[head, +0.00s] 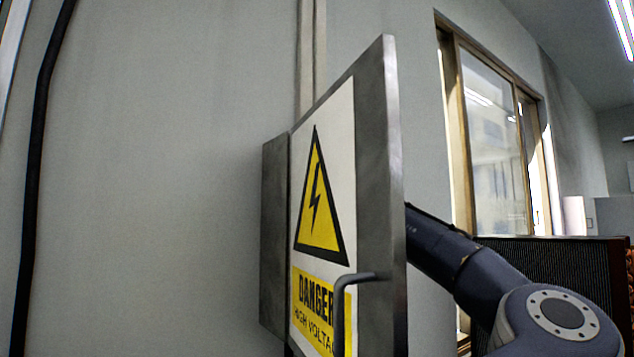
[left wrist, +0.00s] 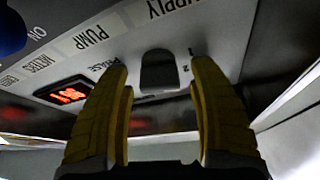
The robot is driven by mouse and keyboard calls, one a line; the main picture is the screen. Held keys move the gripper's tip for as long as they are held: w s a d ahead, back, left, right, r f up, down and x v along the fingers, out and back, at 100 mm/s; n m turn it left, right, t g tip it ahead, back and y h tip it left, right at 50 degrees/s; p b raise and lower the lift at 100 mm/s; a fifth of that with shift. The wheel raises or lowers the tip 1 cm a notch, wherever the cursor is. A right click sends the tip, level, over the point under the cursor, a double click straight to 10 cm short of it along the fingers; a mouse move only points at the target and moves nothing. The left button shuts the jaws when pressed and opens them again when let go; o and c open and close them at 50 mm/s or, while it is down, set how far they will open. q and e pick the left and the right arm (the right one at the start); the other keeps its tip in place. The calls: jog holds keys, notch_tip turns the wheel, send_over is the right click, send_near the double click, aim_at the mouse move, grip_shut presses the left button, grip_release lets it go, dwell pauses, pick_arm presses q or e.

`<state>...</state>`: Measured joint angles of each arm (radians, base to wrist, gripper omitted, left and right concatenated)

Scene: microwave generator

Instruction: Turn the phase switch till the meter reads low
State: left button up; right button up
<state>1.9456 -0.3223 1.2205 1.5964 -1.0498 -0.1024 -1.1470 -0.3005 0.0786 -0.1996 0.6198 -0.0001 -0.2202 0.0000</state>
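In the left wrist view a dark phase switch knob (left wrist: 158,76) sits on a pale panel, beside the word PHASE and the marks 1 and 2. My left gripper (left wrist: 160,65) is open, its two yellow fingers on either side of the knob with a small gap showing at each side. A meter with red lit digits (left wrist: 69,96) is to the left of the knob; the tilted digits are too blurred to read surely. In the head view the panel, knob and left gripper do not show. My right gripper is in neither view.
In the head view a metal cabinet door (head: 397,190) stands open, with a yellow danger sign (head: 318,215) and a bar handle (head: 340,312). One of my arm links passes behind it at the right. A window (head: 490,130) is beyond.

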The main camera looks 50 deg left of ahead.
pick_arm(q)
jog(key=c, duration=1.2)
jog(key=shift+o, duration=0.2)
jog(key=shift+n, duration=0.3)
jog(key=shift+s+n+g, duration=0.1)
jog(key=shift+n+g, duration=1)
jog(key=shift+n, duration=1.1)
jog(key=shift+y, duration=0.3)
jog(key=o, duration=1.2)
jog(key=shift+m, duration=0.3)
